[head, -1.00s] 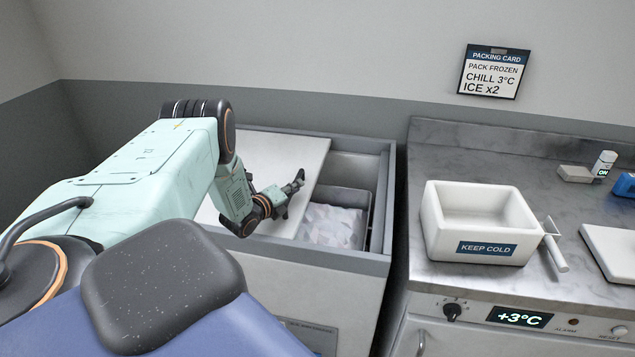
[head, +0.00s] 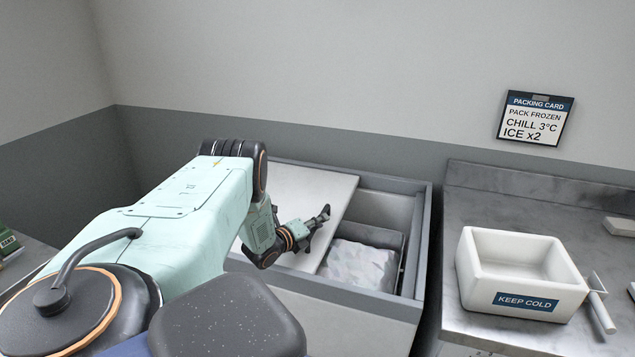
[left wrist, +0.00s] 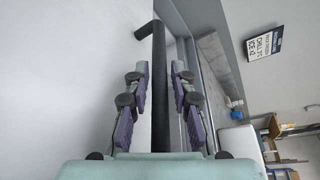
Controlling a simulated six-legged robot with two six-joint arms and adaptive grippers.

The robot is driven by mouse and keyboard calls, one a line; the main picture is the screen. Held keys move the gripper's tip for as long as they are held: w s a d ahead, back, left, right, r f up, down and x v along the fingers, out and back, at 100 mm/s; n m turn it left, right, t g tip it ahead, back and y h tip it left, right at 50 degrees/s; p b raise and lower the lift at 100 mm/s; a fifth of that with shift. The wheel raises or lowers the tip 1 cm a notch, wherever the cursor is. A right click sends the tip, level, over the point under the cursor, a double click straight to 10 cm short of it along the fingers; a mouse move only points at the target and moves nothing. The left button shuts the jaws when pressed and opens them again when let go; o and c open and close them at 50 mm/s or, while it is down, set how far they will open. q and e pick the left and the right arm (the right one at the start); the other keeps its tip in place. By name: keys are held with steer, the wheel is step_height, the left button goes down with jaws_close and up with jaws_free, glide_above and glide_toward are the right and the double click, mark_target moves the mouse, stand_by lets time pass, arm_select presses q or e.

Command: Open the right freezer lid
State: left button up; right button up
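The chest freezer (head: 429,235) stands ahead of me with its right part uncovered. A pale flat lid panel (head: 312,185) lies over the left part, and its right edge borders the opening. A pale bag (head: 360,265) shows inside the opening. My left gripper (head: 318,220) is over the lid panel close to that edge. In the left wrist view my left gripper (left wrist: 161,90) is open, with its two fingers on either side of a dark bar-like handle (left wrist: 160,60). Small gaps show between bar and fingers. My right gripper is not in view.
Right of the freezer, a metal counter (head: 454,220) holds a white KEEP COLD bin (head: 525,275) and a scoop-like tool (head: 602,312). A packing card (head: 535,118) hangs on the back wall. Green items (head: 8,242) sit at the far left edge.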

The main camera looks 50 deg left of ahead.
arm_select(q)
steer(key=shift+s, duration=0.1)
steer(key=r, duration=0.2)
glide_above(291, 256)
steer(key=w+a, duration=0.1)
steer(key=w, duration=0.2)
steer(key=shift+w+a, duration=0.15)
steer(key=shift+s+d, duration=0.25)
steer(key=shift+s, duration=0.35)
steer(key=shift+s+a+r, duration=0.2)
steer(key=shift+s+r, duration=0.2)
steer(key=shift+s, duration=0.3)
steer(key=shift+s+d, duration=0.15)
steer(key=shift+s, duration=0.15)
steer(key=shift+d+f, duration=0.15)
steer(key=shift+d, duration=0.15)
